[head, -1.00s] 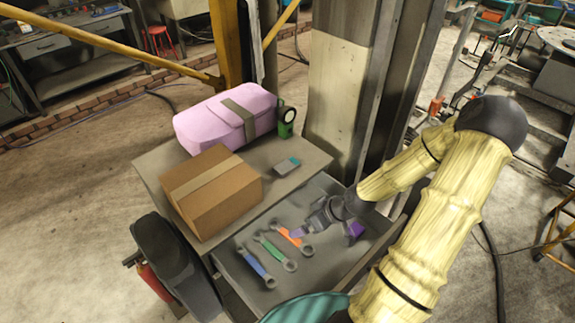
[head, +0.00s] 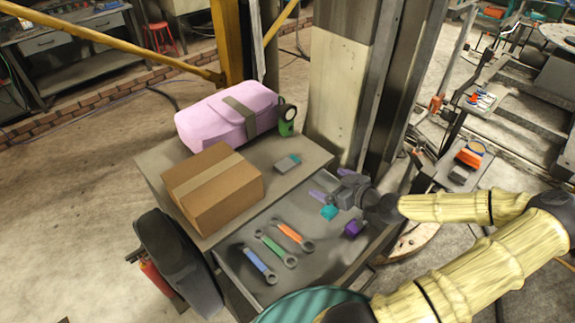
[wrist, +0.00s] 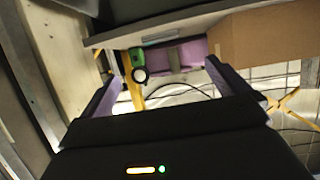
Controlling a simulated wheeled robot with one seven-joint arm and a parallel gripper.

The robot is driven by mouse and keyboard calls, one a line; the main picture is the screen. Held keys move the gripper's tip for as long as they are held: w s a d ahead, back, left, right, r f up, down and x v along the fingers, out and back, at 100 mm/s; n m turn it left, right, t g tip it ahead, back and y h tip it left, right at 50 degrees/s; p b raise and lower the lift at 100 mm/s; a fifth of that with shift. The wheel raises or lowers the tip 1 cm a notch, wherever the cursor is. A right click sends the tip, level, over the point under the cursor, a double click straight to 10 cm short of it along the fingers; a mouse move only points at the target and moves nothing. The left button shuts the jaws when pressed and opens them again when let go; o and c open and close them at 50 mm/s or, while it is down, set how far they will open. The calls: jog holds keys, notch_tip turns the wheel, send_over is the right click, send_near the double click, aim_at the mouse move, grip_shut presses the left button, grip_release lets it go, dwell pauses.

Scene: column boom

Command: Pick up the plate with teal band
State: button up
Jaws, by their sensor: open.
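The plate with teal band (head: 287,164) is a small grey flat piece with a teal stripe. It lies on the cabinet top, right of the cardboard box, near the edge above the open drawer. In the wrist view, a thin grey piece with a teal edge (wrist: 160,39) shows ahead between the fingers and looks like this plate. My gripper (head: 326,184) is open and empty, with purple fingers. It is over the back of the drawer, to the right of the plate and apart from it. The fingers also show in the wrist view (wrist: 160,78).
The cardboard box (head: 212,187), pink case (head: 225,115) and green round-headed item (head: 287,121) stand on the cabinet top (head: 262,152). The open drawer (head: 310,265) holds several wrenches, a teal block (head: 329,212) and a purple block (head: 352,229). A column (head: 337,90) rises behind.

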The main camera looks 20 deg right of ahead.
jog(key=b, duration=0.3)
send_near(290, 165)
jog(key=w+f, duration=0.1)
jog(key=shift+w+a+f, duration=0.2)
jog(key=shift+w+a, duration=0.1)
jog(key=shift+w, duration=0.05)
jog(key=x, duration=0.5)
jog(key=shift+w+r+b, duration=0.1)
jog(key=shift+w+b, duration=0.1)
jog(key=shift+b, duration=0.2)
jog(key=shift+c, duration=0.4)
jog(key=c, duration=1.2)
jog(key=shift+r, duration=0.1)
